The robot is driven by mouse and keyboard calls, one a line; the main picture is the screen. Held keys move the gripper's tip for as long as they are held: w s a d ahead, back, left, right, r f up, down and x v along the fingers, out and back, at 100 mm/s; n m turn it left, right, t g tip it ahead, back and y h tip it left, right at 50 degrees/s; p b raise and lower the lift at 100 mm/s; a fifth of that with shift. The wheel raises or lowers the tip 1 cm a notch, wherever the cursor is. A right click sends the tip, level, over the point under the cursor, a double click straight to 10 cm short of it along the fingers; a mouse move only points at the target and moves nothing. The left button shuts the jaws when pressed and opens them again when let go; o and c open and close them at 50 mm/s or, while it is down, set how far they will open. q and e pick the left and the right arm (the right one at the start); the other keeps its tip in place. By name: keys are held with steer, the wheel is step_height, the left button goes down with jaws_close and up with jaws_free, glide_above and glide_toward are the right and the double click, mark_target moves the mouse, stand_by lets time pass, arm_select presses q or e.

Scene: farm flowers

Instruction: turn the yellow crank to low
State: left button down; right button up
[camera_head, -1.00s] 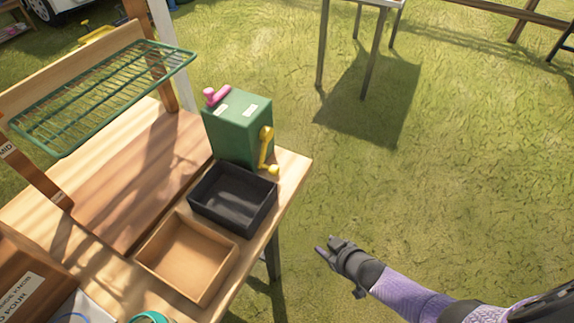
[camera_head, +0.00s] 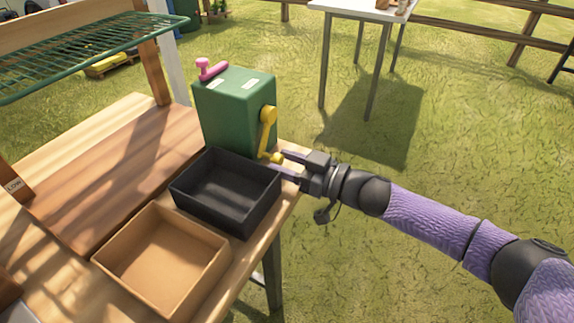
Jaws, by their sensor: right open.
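The yellow crank (camera_head: 267,130) is on the right side of the green box (camera_head: 235,110), which stands at the table's far right corner. The crank arm slants down, with its knob (camera_head: 274,157) at the lower end. My right gripper (camera_head: 279,163) comes in from the right, open, with its fingertips at the knob. One finger is above and one below; whether they touch the knob I cannot tell. My left gripper is not in view.
A black tray (camera_head: 254,212) stands just in front of the green box, close to my right gripper. A tan tray (camera_head: 205,278) is nearer. A green wire rack (camera_head: 100,55) overhangs the left. Open grass lies right of the table.

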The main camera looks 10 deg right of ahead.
jaws_close()
stand_by(0.8)
stand_by(0.4)
